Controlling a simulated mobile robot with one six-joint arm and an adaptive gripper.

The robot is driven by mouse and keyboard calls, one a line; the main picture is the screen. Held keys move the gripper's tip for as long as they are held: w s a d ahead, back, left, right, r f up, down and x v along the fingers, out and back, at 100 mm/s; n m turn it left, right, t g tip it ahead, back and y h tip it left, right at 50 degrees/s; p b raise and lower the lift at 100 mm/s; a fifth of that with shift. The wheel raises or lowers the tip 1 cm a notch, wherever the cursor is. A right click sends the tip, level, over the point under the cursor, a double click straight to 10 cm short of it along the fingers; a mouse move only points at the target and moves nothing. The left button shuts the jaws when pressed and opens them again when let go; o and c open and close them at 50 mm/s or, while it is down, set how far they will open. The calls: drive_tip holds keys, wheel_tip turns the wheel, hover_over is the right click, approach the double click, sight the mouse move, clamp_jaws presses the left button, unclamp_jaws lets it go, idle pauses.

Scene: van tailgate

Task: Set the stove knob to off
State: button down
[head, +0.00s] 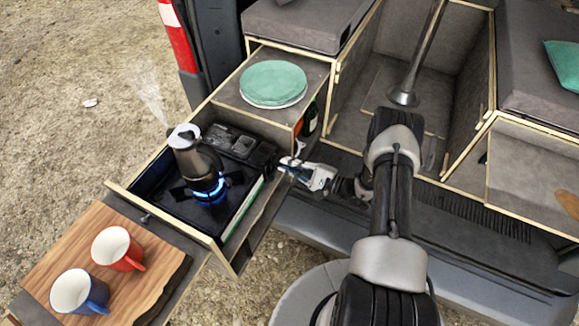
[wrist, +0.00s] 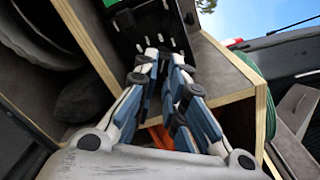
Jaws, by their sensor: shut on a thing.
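The black camping stove (head: 238,212) sits in a pulled-out drawer, with a blue flame (head: 206,192) burning under a steel moka pot or kettle (head: 196,155). White steam rises from the spout. My gripper (head: 284,164) is at the right end of the stove, its fingers reaching in from the right. In the wrist view my gripper (wrist: 163,62) has its fingertips close together against the stove's black panel (wrist: 150,22). The knob is hidden between the fingertips, and its setting cannot be read.
Green-topped plates (head: 273,82) lie on the shelf behind the stove. A dark bottle (head: 310,119) stands in the compartment near my gripper. A red mug (head: 117,248) and a blue mug (head: 79,291) stand on a wooden board (head: 150,262) in front. The drawer's wooden walls (head: 172,226) surround the stove.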

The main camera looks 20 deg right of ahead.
drive_tip(key=m+b, duration=0.3)
drive_tip(key=m, duration=0.7)
drive_tip(key=shift+m+b, duration=0.3)
drive_tip(key=shift+b, duration=0.1)
idle(0.3)
drive_tip(key=c, duration=1.7)
unclamp_jaws()
drive_tip(key=shift+o, duration=0.2)
drive_tip(key=v, duration=1.2)
